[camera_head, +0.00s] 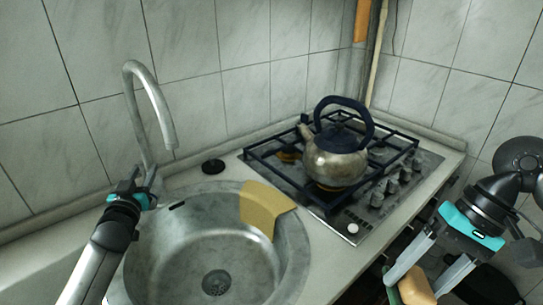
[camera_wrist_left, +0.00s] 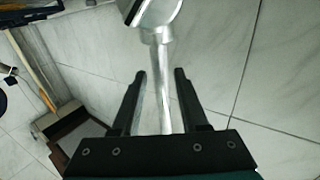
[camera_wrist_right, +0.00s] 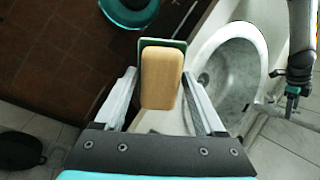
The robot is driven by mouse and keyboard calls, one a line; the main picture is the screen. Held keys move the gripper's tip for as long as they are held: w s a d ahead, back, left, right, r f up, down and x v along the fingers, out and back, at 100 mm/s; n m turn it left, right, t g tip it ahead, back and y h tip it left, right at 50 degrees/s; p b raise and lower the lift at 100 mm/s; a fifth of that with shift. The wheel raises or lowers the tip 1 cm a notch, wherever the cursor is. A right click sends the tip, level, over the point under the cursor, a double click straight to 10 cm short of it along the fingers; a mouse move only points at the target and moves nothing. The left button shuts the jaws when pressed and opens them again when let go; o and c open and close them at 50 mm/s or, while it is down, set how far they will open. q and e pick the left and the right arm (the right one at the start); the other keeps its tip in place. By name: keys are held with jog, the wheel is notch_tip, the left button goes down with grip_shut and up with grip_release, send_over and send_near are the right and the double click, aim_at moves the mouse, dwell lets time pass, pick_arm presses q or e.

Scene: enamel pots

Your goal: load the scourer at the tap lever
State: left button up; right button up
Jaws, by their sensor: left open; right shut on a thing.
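The scourer (camera_head: 415,288), a tan sponge with a green side, is between the fingers of my right gripper (camera_head: 416,282), out past the counter's front edge at the lower right. The right wrist view shows the scourer (camera_wrist_right: 162,78) upright between the two fingers. My left gripper (camera_head: 138,190) is at the base of the tap (camera_head: 150,100). In the left wrist view, my open fingers (camera_wrist_left: 162,75) stand on either side of the slim metal tap lever (camera_wrist_left: 168,85), with gaps showing. The lever is mostly hidden by the gripper in the head view.
The round metal sink (camera_head: 170,235) has a yellow cloth (camera_head: 266,208) over its right rim. A kettle (camera_head: 335,158) stands on the gas hob (camera_head: 375,190) further right. A small black disc (camera_head: 213,166) lies on the counter behind the sink.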

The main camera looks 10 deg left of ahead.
pick_arm(q)
grip_shut()
dwell(0.4)
dwell(1.1)
